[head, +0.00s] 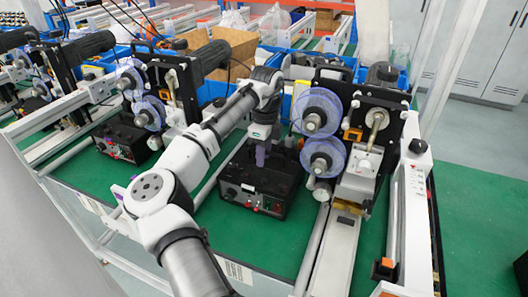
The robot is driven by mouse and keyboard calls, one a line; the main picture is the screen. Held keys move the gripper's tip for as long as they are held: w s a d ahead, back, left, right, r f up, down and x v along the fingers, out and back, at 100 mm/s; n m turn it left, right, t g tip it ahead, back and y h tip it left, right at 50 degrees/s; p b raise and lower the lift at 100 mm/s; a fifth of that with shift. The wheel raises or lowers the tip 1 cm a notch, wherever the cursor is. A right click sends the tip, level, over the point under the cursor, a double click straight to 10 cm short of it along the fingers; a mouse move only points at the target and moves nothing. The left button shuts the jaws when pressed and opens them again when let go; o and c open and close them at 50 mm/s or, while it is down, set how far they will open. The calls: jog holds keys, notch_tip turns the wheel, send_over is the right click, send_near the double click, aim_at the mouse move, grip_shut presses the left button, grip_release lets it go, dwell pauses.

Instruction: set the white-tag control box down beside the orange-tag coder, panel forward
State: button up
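A black control box (280,186) is between the two nearer coders, its panel with knobs and a red switch facing the front. The coder (385,112) with orange parts and two clear blue-violet reels stands to the box's right. A second black control box (118,139) is beside the coder at left.
Another coder (165,85) with similar reels stands left of my arm. A white rail (335,250) runs forward below the right coder, and a white upright unit (412,220) is at its right. Green table surface (268,245) is bare in front of the nearer box. Blue bins and cardboard are behind.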

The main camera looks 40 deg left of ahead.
jog(key=shift+f, duration=0.1)
jog(key=shift+f, duration=0.2)
notch_tip(320, 180, up, 14)
jog(key=w, duration=0.1)
jog(key=shift+w+a+r+b, duration=0.15)
jog(key=shift+w+a+b, duration=0.05)
jog(key=shift+w+b, duration=0.1)
jog(key=shift+s, duration=0.1)
